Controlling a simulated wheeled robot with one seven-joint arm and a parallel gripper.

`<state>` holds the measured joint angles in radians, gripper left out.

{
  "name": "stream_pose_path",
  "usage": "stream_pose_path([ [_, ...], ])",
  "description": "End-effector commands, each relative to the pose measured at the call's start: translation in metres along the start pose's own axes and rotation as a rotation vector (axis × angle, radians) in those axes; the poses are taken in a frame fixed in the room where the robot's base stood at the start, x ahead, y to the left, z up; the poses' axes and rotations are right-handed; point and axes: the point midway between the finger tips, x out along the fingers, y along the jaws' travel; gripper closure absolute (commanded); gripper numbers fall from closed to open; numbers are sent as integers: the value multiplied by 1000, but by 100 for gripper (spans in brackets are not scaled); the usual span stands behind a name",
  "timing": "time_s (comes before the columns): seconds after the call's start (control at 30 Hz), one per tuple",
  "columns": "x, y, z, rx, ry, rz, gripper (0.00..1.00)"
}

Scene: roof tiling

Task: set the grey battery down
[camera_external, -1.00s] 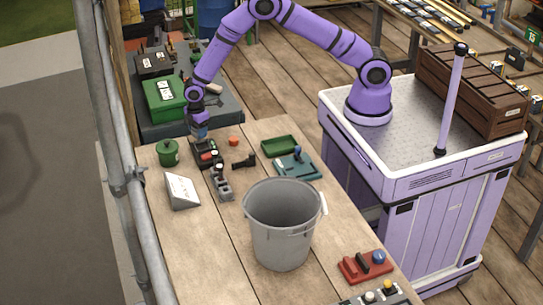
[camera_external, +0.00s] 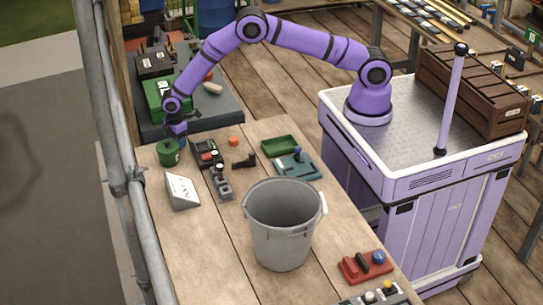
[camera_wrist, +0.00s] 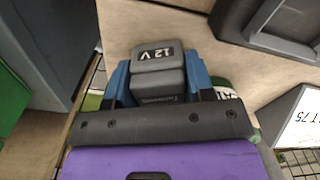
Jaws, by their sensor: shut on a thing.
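The grey battery (camera_wrist: 157,52), marked "12 V", sits between the blue fingers of my gripper (camera_wrist: 158,84) in the wrist view. My gripper is shut on it. In the external view my gripper (camera_external: 176,131) is at the far left end of the bench, right above the green can (camera_external: 168,154). I cannot make out the battery in that view. The can's green rim and a partly hidden white label (camera_wrist: 227,93) show behind the gripper in the wrist view. Whether the battery touches the can is hidden.
A black device (camera_external: 207,152) stands right of the can, with a grey switch block (camera_external: 221,184) nearer. A white sloped sign (camera_external: 180,191), green tray (camera_external: 280,146) and large grey bucket (camera_external: 282,225) also stand on the wooden bench (camera_external: 225,245). A green box (camera_external: 158,95) is behind.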

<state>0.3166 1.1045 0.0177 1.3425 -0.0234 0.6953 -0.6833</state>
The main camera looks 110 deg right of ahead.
Motion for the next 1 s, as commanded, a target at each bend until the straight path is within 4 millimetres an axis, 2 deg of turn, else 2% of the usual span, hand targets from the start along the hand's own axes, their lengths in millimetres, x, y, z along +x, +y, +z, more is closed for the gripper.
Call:
stream_pose_path([
  [0.27, 1, 0, 0, 0, 1, 1, 81],
  [0.3, 2, 0, 0, -1, 1, 1, 49],
  [0.4, 2, 0, 0, -1, 1, 1, 26],
  [0.77, -3, 0, 0, 0, 1, 1, 26],
  [0.87, -14, 1, -1, -1, 3, 2, 26],
  [1.0, -40, 1, -1, -1, 4, 3, 26],
])
